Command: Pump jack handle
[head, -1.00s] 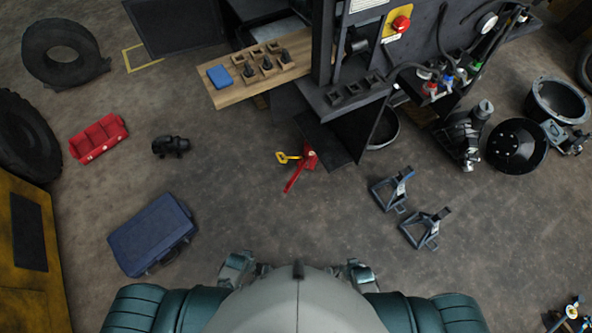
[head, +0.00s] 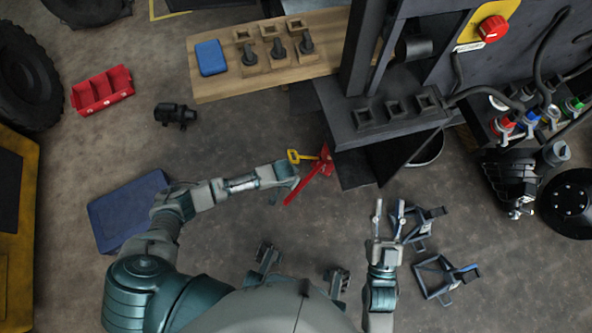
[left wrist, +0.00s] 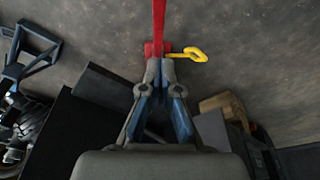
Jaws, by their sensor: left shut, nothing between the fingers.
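The red jack (head: 326,162) stands on the floor below the dark machine, with its red handle (head: 308,184) slanting down-left and a yellow loop (head: 295,156) at its left. In the left wrist view, the red handle (left wrist: 158,18) rises from beyond my fingertips, with the yellow loop (left wrist: 190,54) to the right. My left gripper (left wrist: 160,65) is shut and empty, lined up with the jack; whether it touches cannot be told. In the head view, my left arm ends just left of the handle. My right gripper (head: 389,214) is open and empty, right of the jack.
Two jack stands (head: 437,275) are on the floor near my right gripper. A wooden board (head: 215,88) with sockets juts out above the jack. A blue case (head: 110,215) lies left, partly behind my left arm. Red bins (head: 100,92) sit upper left. Floor below the jack is open.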

